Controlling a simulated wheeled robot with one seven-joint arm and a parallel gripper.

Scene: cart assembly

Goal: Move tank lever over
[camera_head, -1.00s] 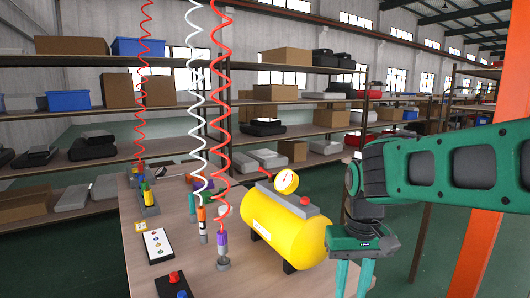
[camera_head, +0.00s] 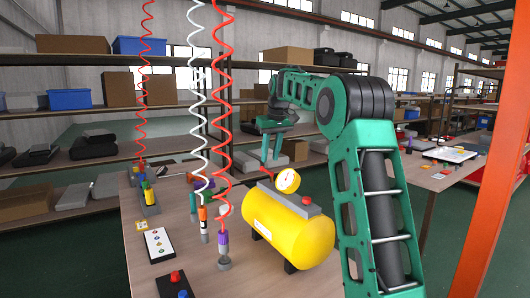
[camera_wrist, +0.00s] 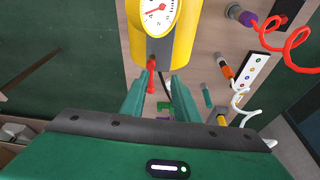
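The yellow tank (camera_head: 290,230) lies on its side on the workbench, with a round white gauge (camera_head: 287,181) on top. Its red lever (camera_head: 257,184) sticks out at the far left end; in the wrist view the red lever (camera_wrist: 151,72) shows below the gauge (camera_wrist: 158,14). My gripper (camera_head: 271,161) is above and behind that end of the tank, fingers pointing down. In the wrist view the fingers (camera_wrist: 164,78) are apart with nothing held. The lever appears close to the left fingertip; I cannot tell whether they touch.
The workbench (camera_head: 180,265) also carries tools on coiled red and white hoses (camera_head: 222,130) left of the tank, and a panel with coloured buttons (camera_head: 157,244). Shelves with boxes stand behind. Another table (camera_head: 440,175) stands at right.

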